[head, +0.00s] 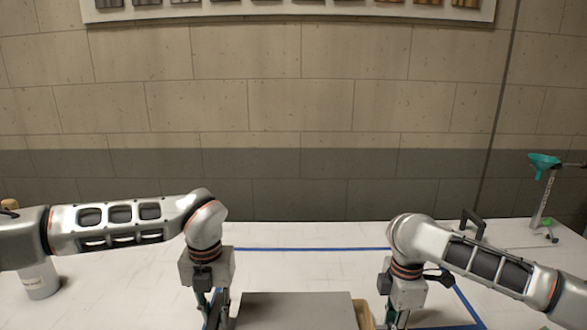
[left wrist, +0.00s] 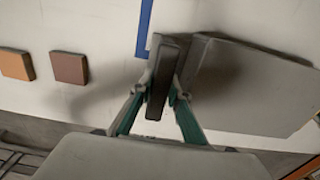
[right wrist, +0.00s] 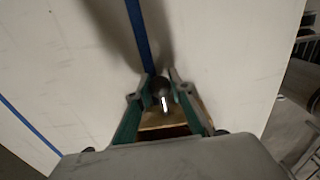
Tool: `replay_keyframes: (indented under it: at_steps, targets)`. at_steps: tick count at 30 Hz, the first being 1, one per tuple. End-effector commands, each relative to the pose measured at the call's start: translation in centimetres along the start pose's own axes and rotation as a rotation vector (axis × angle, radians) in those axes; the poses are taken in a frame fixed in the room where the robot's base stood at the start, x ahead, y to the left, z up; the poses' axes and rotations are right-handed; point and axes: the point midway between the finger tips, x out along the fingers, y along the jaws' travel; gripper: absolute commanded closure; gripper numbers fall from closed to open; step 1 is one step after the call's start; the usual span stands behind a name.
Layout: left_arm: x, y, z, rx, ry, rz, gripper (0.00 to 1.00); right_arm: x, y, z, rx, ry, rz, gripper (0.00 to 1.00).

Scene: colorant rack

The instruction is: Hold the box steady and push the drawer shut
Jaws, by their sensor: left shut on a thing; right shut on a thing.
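The grey box (head: 295,310) stands at the bottom centre of the head view, between my two grippers. Its grey body also shows in the left wrist view (left wrist: 250,88). My left gripper (head: 216,312) is at its left side, shut on a dark upright bar (left wrist: 163,80) beside the box. A tan wooden part, seemingly the drawer (head: 364,314), shows at the box's right side. My right gripper (head: 396,318) is shut on a dark round knob (right wrist: 160,88), with the tan wood just below it in the right wrist view. How far the drawer stands out is hidden.
Blue tape (head: 300,249) marks the white table. Orange (left wrist: 16,65) and brown (left wrist: 70,67) tiles lie near the left gripper. The table behind the box is clear.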

Motion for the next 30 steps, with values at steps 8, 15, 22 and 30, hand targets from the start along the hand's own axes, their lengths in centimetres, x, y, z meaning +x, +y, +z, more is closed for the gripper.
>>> replay_keyframes:
  at_steps: [8, 15, 22, 30]
  targets:
    - [0.0, -0.2, -0.1, 0.004, 0.001, -0.002, 1.0, -0.1, -0.1, -0.7, -0.003, 0.006, -0.001, 1.0]
    - [0.0, -0.2, -0.1, 0.004, 0.001, -0.002, 1.0, -0.1, -0.1, -1.7, -0.003, 0.007, -0.001, 1.0]
    - [0.0, -0.2, -0.1, 0.004, 0.001, -0.002, 1.0, -0.1, -0.1, -2.3, -0.003, 0.007, -0.001, 1.0]
    - [0.0, -0.2, -0.1, 0.004, 0.001, -0.002, 1.0, -0.1, -0.1, -2.3, -0.002, 0.006, -0.001, 1.0]
